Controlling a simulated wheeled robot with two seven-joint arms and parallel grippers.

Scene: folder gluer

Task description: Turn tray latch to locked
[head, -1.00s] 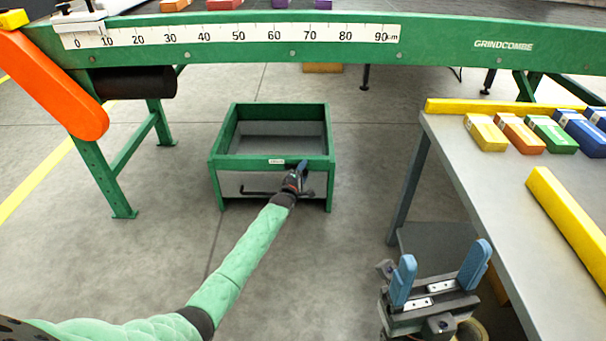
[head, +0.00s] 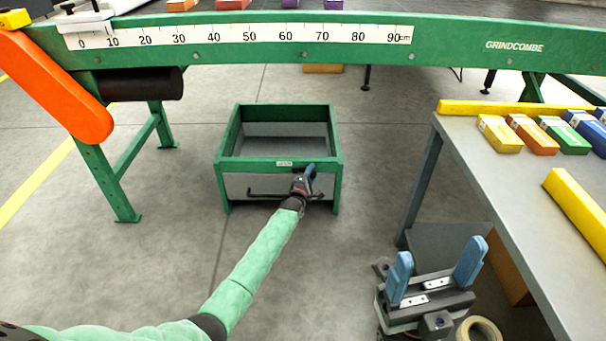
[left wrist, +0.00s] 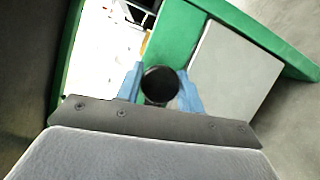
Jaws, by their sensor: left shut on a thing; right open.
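The green-framed tray unit (head: 222,168) stands on the floor under the conveyor, with a pale front panel and a thin dark bar across it. My left gripper (head: 308,178) is at the right part of its front, just below the top rail. In the left wrist view, the blue fingers (left wrist: 160,88) are closed on a round black knob (left wrist: 160,84), seen end-on, in front of the green frame. The fingers and hand hide the rest of the latch, so I cannot tell its position. My right gripper (head: 436,275) is open and empty, low beside the grey table.
The grey table (head: 500,200) on the right holds small coloured cartons (head: 533,133) and yellow bars (head: 578,212). A green conveyor rail (head: 440,45) with a ruler crosses above the tray. A tape roll (head: 480,330) lies below my right gripper.

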